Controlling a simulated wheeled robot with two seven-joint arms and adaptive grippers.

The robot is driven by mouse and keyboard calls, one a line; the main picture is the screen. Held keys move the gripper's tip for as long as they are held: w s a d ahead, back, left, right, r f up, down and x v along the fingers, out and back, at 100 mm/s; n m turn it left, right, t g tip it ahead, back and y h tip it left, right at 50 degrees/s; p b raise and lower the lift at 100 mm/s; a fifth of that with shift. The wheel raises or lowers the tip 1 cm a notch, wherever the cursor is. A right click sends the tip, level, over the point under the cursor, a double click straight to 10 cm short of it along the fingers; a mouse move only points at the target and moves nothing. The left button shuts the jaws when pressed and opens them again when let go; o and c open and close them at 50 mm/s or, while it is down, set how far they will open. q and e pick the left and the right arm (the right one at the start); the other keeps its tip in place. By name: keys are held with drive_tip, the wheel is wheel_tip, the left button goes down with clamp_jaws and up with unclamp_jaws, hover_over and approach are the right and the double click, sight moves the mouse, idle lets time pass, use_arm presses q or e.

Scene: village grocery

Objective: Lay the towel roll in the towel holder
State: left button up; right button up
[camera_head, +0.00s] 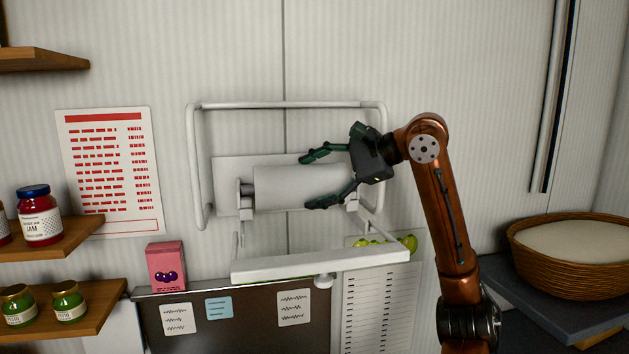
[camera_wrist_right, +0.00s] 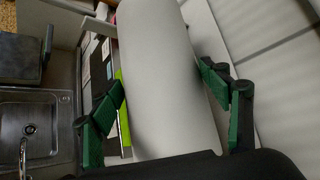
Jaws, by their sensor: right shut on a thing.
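The white towel roll (camera_head: 300,188) lies level, sideways, in front of the wall. My right gripper (camera_head: 308,181) comes from the right and is shut on it, one green finger above and one below. The towel holder is a white wall fixture with a back plate (camera_head: 228,172), two brackets, and a front bar (camera_head: 320,264) lower down. The roll's left end is close to the left bracket (camera_head: 246,197); I cannot tell if it touches. The gripper partly hides the right end. In the right wrist view the roll (camera_wrist_right: 168,80) runs between both fingers. My left gripper is not in view.
A white wire frame (camera_head: 285,105) surrounds the holder above and at the sides. A pink box (camera_head: 166,266) stands below left. Jars (camera_head: 40,216) stand on left shelves. A wicker basket (camera_head: 565,270) is at right. The wrist view shows a sink (camera_wrist_right: 35,130).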

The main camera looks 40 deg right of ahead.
drive_tip(key=shift+w+d, duration=0.25)
drive_tip(key=shift+w, duration=0.15)
drive_tip(key=shift+w+d+p, duration=0.15)
drive_tip(key=shift+w+p, duration=0.2)
drive_tip(key=shift+w+d+f+p, duration=0.1)
drive_tip(key=shift+w+d+p, duration=0.25)
drive_tip(key=shift+w, duration=0.45)
drive_tip(key=shift+d+f+b, duration=0.1)
drive_tip(key=shift+f+b, duration=0.45)
drive_tip(key=shift+f, duration=0.05)
use_arm(q)
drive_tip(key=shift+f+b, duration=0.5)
drive_tip(key=shift+b, duration=0.2)
use_arm(e)
drive_tip(key=shift+f, duration=0.8)
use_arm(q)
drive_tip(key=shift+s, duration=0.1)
use_arm(e)
drive_tip(key=o, duration=1)
drive_tip(key=shift+o, duration=0.8)
